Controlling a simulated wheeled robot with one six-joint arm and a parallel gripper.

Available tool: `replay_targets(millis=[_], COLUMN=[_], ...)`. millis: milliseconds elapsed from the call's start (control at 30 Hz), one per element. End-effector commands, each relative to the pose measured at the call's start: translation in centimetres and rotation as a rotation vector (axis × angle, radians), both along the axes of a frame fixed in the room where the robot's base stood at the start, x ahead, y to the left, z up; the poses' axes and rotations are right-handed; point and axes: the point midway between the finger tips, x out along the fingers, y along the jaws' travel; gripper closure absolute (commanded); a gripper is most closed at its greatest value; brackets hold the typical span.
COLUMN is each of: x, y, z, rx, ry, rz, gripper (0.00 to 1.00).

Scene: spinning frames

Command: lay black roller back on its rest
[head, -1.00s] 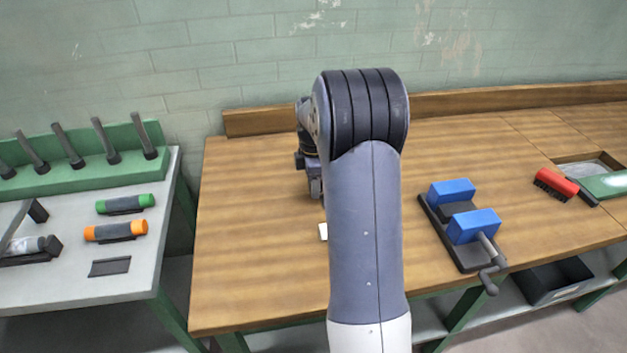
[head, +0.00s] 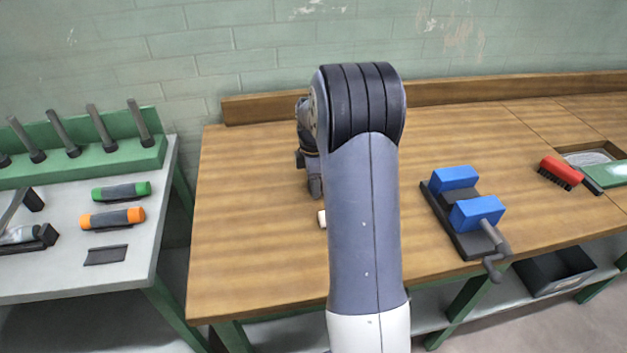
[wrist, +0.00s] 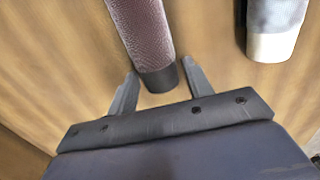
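In the wrist view a roller with a dark end cap and a mauve textured body (wrist: 145,35) lies over the wooden bench. My gripper (wrist: 160,75) is open, with one finger on each side of its dark end; narrow gaps show. A second roller with a white end cap (wrist: 271,46) and grey body lies to the right, outside the fingers. In the head view its white end (head: 322,218) shows beside my arm, which hides the dark-capped roller and my gripper. An empty dark rest (head: 107,255) lies on the left grey table.
Green-ended (head: 121,191) and orange-ended (head: 112,218) rollers sit on rests on the left table (head: 75,279). A green rack (head: 80,165) of upright dark handles stands behind. A blue-jawed vise (head: 465,210) and red brush (head: 561,172) are to the right on the wooden bench (head: 250,260).

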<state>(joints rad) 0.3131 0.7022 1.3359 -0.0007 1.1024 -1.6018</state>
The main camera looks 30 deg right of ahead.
Motion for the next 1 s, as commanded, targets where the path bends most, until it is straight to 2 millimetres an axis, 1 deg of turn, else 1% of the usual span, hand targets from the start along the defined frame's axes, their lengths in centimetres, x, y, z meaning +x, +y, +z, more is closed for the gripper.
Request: replay_targets(millis=[33,200,433,533,667,900,1000], x=[0.0,0.0,0.0,0.1,0.1,0.1,0.0], y=[0.0,0.0,0.0,0.0,0.0,0.0,0.0], z=[0.0,0.0,0.1,0.8,3.0,7.9,9.3], rx=[0.0,0.0,0.0,-0.001,-0.001,-0.001,-0.001], ry=[0.0,0.0,0.0,-0.002,-0.005,-0.004,-0.002], rz=[0.0,0.0,0.0,0.0,0.0,0.0,0.0], gripper=[0.47,0.35,0.35,0.35,0.35,0.35,0.35])
